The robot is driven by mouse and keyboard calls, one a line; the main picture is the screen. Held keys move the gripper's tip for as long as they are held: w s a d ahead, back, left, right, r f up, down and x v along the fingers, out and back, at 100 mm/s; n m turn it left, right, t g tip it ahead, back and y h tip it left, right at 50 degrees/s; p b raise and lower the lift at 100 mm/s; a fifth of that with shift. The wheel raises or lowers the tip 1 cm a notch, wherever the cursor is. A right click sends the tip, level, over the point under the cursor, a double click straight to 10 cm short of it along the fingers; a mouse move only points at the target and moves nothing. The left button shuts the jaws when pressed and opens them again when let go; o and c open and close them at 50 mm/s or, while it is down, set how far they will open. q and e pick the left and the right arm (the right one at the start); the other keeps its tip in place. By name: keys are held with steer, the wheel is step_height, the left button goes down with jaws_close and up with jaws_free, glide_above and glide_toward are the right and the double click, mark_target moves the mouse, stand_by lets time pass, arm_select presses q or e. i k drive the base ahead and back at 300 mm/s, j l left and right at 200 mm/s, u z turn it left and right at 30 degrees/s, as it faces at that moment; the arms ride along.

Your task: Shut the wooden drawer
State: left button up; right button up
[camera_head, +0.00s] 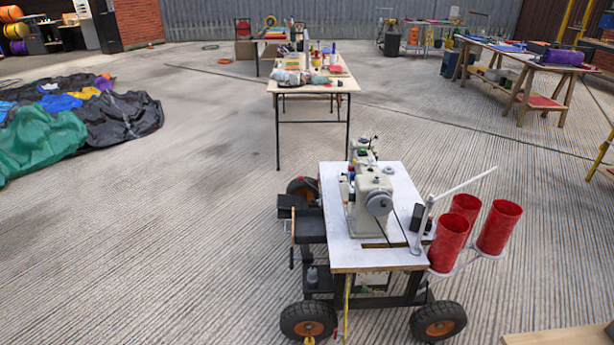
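I cannot pick out a wooden drawer for certain. A wheeled sewing cart with a white top (395,262) stands in the lower middle, carrying a sewing machine (375,205). A dark tray-like unit (311,226) sticks out from the cart's left side, with a thin brownish strip at its left edge; I cannot tell whether it is a drawer or how far out it stands. A pale wooden surface (558,337) is cut off at the bottom right corner. Neither of my grippers is in view.
Red cylinders (498,227) stand on a bracket at the cart's right. A cluttered table (310,87) is behind the cart, and a wooden workbench (520,58) is at the back right. Deflated fabric (40,140) lies at the left. The concrete floor between is mostly clear.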

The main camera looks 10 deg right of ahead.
mark_target(308, 225)
steer(key=i+j+z, duration=0.2)
steer(key=i, duration=0.25)
steer(key=i+j+z, duration=0.2)
steer(key=i, duration=0.3)
steer(key=i+j+z, duration=0.2)
steer(key=i+j, duration=0.15)
steer(key=i+j+z, duration=0.1)
steer(key=j+z, duration=0.15)
steer(key=j, duration=0.6)
steer(key=j+z, duration=0.25)
steer(key=j, duration=0.65)
steer(key=i, duration=0.05)
